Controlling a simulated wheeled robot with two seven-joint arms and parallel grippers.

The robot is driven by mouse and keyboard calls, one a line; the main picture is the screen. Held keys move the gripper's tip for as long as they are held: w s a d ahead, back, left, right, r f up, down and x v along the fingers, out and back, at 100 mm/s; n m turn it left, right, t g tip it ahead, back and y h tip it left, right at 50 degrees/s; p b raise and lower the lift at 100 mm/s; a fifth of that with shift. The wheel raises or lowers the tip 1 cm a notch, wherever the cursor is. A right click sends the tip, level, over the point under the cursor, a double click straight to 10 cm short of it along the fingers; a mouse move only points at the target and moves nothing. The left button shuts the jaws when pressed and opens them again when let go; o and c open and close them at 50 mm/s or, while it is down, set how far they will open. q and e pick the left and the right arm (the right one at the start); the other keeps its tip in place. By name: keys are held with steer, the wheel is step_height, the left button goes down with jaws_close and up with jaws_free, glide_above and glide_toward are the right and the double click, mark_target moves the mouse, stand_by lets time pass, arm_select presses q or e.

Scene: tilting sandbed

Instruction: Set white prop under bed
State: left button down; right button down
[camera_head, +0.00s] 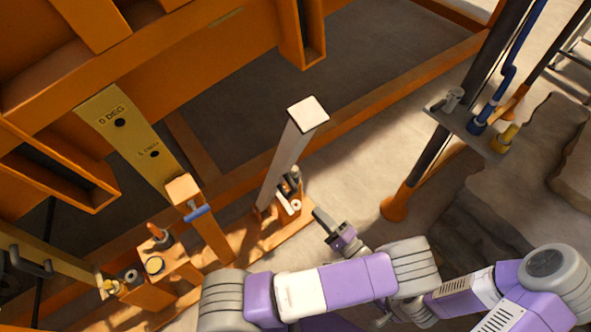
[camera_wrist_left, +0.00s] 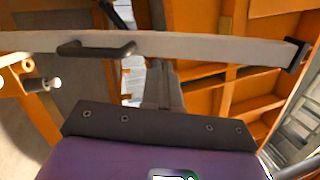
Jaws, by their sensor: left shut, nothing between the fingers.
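The white prop (camera_head: 288,155) stands upright, slightly tilted, on the orange base rail, its pale square top facing up. In the left wrist view a pale bar with a dark handle, seemingly the prop (camera_wrist_left: 210,48), crosses the upper part. My left gripper (camera_head: 322,218) is beside the prop's foot, to its right, with its fingers shut and empty. Its closed fingers (camera_wrist_left: 162,88) point toward the bar; I cannot tell whether they touch it. The orange bed (camera_head: 150,55) is raised at the upper left. My right gripper is not in view.
A yellow plate marked 0 DEG (camera_head: 120,120) hangs from the bed beside an orange post with a blue pin (camera_head: 198,213). A dark post with a small shelf (camera_head: 468,130) stands at the right. Bare floor (camera_head: 350,160) lies between it and the prop.

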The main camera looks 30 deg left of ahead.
mark_target(294, 162)
arm_select(q)
steer(key=r+t, duration=0.1)
steer(key=w+d+r+t, duration=0.1)
steer(key=shift+w+d+r+t+y, duration=0.1)
steer(key=shift+w+d+t+y, duration=0.1)
steer(key=shift+w+t+y, duration=0.15)
steer(key=shift+a, duration=0.1)
steer(key=x, duration=1.3)
steer(key=shift+w+a+r, duration=0.1)
steer(key=shift+a+r, duration=0.05)
steer(key=shift+a, duration=0.25)
